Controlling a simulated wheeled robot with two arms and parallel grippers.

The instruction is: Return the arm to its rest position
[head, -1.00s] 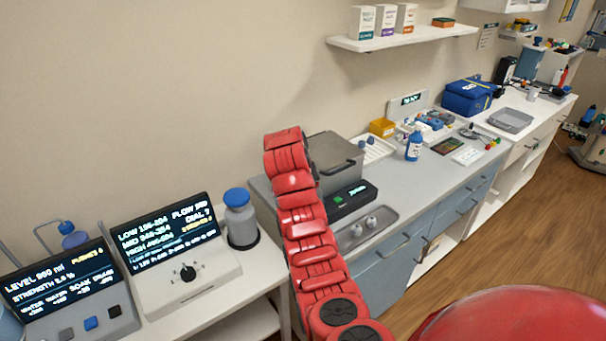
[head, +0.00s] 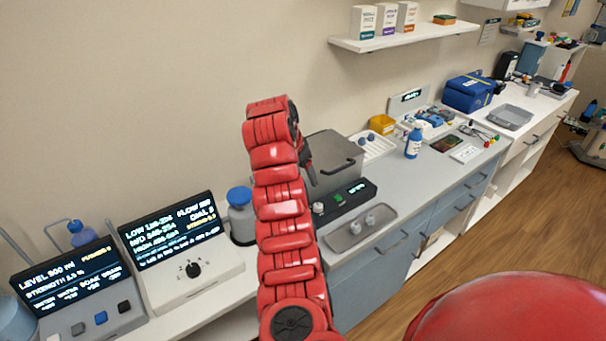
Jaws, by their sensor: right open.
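My red right arm rises from the bottom middle of the head view, with its upper end raised in front of the wall. My right gripper (head: 308,165) shows as a dark part at the right of the arm's upper end, beside the grey lidded box (head: 333,150). It is open, and no held thing shows in it. The arm hides much of the gripper. My left gripper is not in view.
A dial device (head: 190,285) and a screen with buttons (head: 75,290) stand at left. A blue-capped container (head: 241,215) is close left of the arm. A metal tray (head: 358,230) lies right of it. A wall shelf (head: 400,38) hangs above.

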